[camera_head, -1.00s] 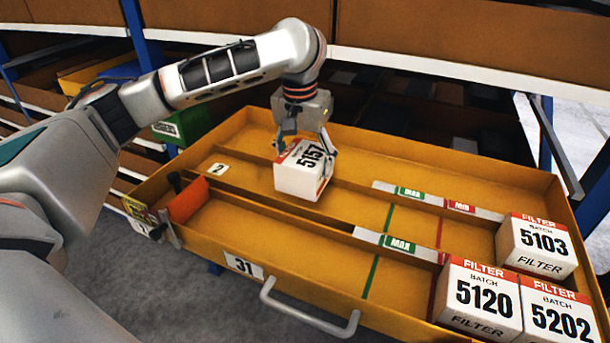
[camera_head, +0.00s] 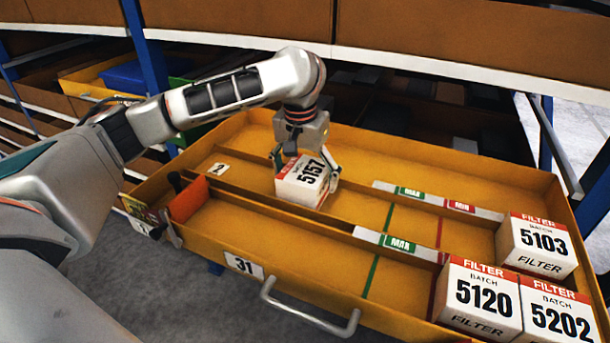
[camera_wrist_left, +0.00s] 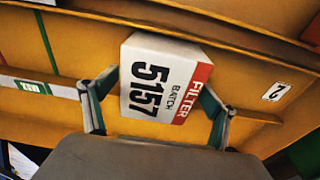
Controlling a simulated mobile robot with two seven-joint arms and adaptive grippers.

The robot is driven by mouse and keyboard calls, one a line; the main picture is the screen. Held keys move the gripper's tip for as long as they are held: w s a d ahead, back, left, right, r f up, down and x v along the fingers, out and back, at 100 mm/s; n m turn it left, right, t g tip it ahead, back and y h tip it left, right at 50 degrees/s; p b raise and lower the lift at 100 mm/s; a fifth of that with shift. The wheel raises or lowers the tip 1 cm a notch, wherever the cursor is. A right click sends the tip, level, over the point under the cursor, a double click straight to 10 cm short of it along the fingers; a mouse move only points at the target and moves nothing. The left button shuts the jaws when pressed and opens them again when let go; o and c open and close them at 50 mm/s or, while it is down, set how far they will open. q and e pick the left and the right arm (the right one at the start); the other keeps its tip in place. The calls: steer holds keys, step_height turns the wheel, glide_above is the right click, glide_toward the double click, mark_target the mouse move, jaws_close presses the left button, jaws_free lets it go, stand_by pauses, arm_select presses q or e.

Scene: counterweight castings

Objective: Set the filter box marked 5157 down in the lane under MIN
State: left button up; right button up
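The filter box marked 5157 (camera_head: 303,182) is white with a red band. It is between the fingers of my left gripper (camera_head: 306,172), over the middle lane of the yellow tray (camera_head: 330,262), left of the MAX and MIN labels. The left wrist view shows the box (camera_wrist_left: 158,85) with one finger at each side, both against it. I cannot tell whether its underside touches the lane floor. A red MIN label (camera_head: 459,206) sits right of a green MAX label (camera_head: 410,192) on the strip behind that lane. My right gripper is not in view.
Box 5103 (camera_head: 538,250) stands at the right end of the middle lane. Boxes 5120 (camera_head: 482,300) and 5202 (camera_head: 558,315) stand at the right of the front lane. Low dividers separate the lanes. An orange flap (camera_head: 188,199) stands at the left. The lane between 5157 and 5103 is clear.

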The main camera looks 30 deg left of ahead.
arm_select(q)
step_height(320, 180, up, 12)
steer(key=s, duration=0.1)
steer(key=shift+s, duration=0.2)
stand_by(0.6)
steer(key=shift+s+d, duration=0.1)
stand_by(0.4)
